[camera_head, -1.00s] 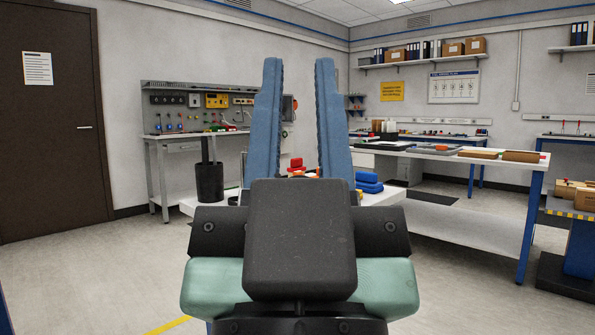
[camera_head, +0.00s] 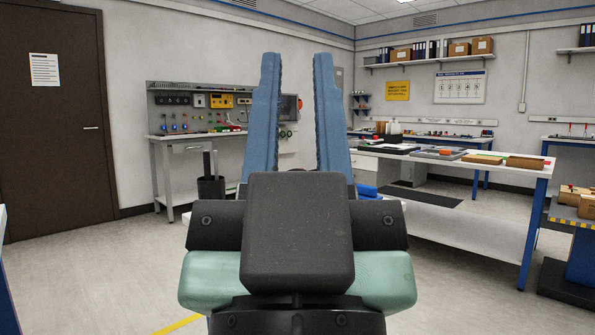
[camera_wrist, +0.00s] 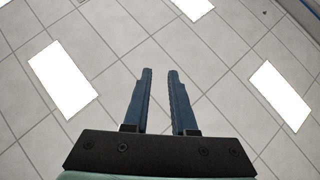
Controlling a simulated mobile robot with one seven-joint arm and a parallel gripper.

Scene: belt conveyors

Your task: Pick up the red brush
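I cannot make out a red brush in either view now. My gripper (camera_head: 297,62) stands upright in front of the head camera, with its two blue fingers apart and nothing between them. The wrist view also shows my gripper (camera_wrist: 160,72) with a gap between the fingers, pointing at the ceiling. A blue object (camera_head: 367,190) shows just right of the fingers, on a low white surface (camera_head: 392,207) mostly hidden behind my gripper.
A workbench (camera_head: 165,138) with a panel of tools stands at the back left, with a dark bin (camera_head: 211,188) near it. A long table (camera_head: 470,168) with trays and boxes stands at the right. Grey floor (camera_head: 90,265) is open at the left.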

